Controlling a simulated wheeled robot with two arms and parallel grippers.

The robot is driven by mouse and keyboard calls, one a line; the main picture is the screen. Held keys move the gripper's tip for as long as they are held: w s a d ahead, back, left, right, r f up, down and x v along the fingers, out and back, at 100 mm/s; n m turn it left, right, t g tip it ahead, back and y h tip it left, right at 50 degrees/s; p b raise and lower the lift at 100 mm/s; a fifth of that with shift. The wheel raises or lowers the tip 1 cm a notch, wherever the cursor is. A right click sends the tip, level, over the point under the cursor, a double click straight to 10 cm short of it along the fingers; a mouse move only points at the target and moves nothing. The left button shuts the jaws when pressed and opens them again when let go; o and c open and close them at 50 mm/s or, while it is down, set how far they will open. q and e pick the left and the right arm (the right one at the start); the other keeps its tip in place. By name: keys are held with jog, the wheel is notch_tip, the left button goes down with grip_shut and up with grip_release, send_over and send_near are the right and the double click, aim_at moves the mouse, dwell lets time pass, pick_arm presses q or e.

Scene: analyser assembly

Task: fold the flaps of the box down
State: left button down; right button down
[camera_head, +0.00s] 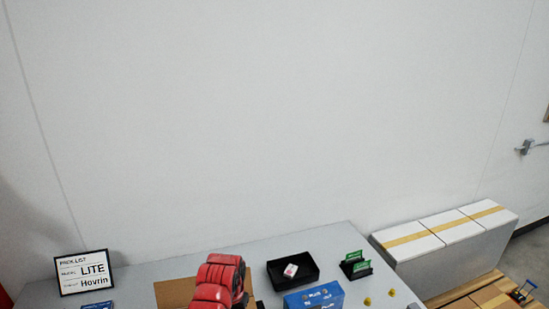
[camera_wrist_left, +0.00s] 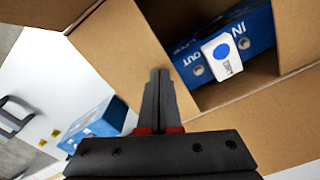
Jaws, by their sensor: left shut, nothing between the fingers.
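The brown cardboard box shows close up in the left wrist view, with its flap (camera_wrist_left: 265,120) across the lower right and another flap (camera_wrist_left: 112,48) beside my fingers. Its opening is uncovered, and a blue unit (camera_wrist_left: 250,35) marked IN and OUT lies inside with a white tag (camera_wrist_left: 222,55). My left gripper (camera_wrist_left: 159,73) is shut and empty, over the box at the edge of the opening; contact with the flap cannot be told. In the head view only a brown part of the box (camera_head: 172,293) shows, partly behind my red arm. My right gripper is not in view.
On the grey table (camera_head: 230,257) are a black tray (camera_head: 274,272) with a white card, green boards (camera_head: 352,257) in a black holder, a blue unit (camera_head: 315,297) and yellow pieces (camera_head: 367,301). A pack list sign (camera_head: 84,273) stands left. White taped cartons (camera_head: 440,238) stand right.

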pick_arm(q)
jog(key=shift+f, duration=0.2)
dwell(0.5)
dwell(0.3)
notch_tip(320, 180, up, 7)
jog(key=shift+f+p, duration=0.15)
jog(key=shift+p, duration=0.4)
jog(key=shift+r, duration=0.45)
